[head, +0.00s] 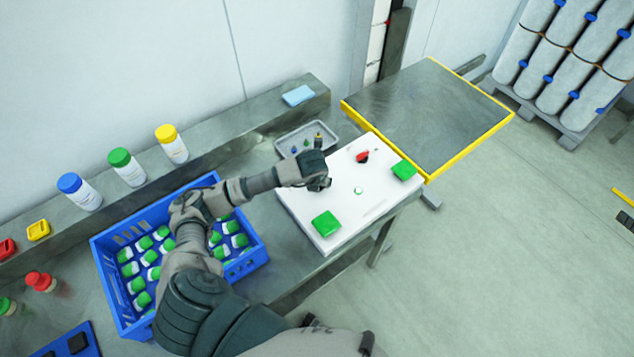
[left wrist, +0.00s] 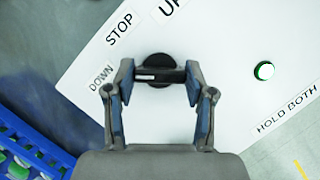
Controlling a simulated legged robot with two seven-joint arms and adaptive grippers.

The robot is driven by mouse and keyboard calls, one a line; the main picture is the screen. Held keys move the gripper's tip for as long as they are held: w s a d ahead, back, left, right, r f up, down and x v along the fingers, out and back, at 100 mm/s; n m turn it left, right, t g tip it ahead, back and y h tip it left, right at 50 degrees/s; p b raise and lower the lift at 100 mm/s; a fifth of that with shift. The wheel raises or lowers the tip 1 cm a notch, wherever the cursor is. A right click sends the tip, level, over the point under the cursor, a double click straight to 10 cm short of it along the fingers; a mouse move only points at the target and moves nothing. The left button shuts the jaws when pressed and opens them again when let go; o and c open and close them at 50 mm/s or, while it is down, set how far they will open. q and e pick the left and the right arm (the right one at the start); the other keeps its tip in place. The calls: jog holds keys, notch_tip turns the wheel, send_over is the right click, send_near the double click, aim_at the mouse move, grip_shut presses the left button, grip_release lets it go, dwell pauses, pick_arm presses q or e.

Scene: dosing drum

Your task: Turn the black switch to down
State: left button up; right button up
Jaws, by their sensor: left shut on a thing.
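The black switch (left wrist: 160,68) is on a white panel (left wrist: 235,100), with the labels DOWN (left wrist: 102,77), STOP (left wrist: 120,33) and UP (left wrist: 170,5) around it. Its bar lies level across the left wrist view, and a white mark at its left end faces the DOWN label. My left gripper (left wrist: 160,80) is shut on the bar, one finger at each end. In the head view my left gripper (head: 320,183) is over the far left part of the panel (head: 300,205) and hides the switch. My right gripper is not in view.
The panel also carries a red switch (head: 362,157), a small round button (head: 358,190) and two green pads (head: 326,224) (head: 404,169). A grey tray (head: 290,148) stands behind it. A blue crate (head: 110,262) of green-capped items is at left.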

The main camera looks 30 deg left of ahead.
pick_arm(q)
jog(key=shift+w+a+r, duration=0.15)
jog(key=shift+w+r, duration=0.1)
jog(key=o, duration=1.2)
jog(key=shift+c, duration=0.2)
jog(key=shift+f, duration=0.2)
jog(key=shift+s+r, duration=0.1)
jog(key=v, duration=1.1)
jog(key=shift+r, duration=0.25)
jog(key=shift+s, duration=0.15)
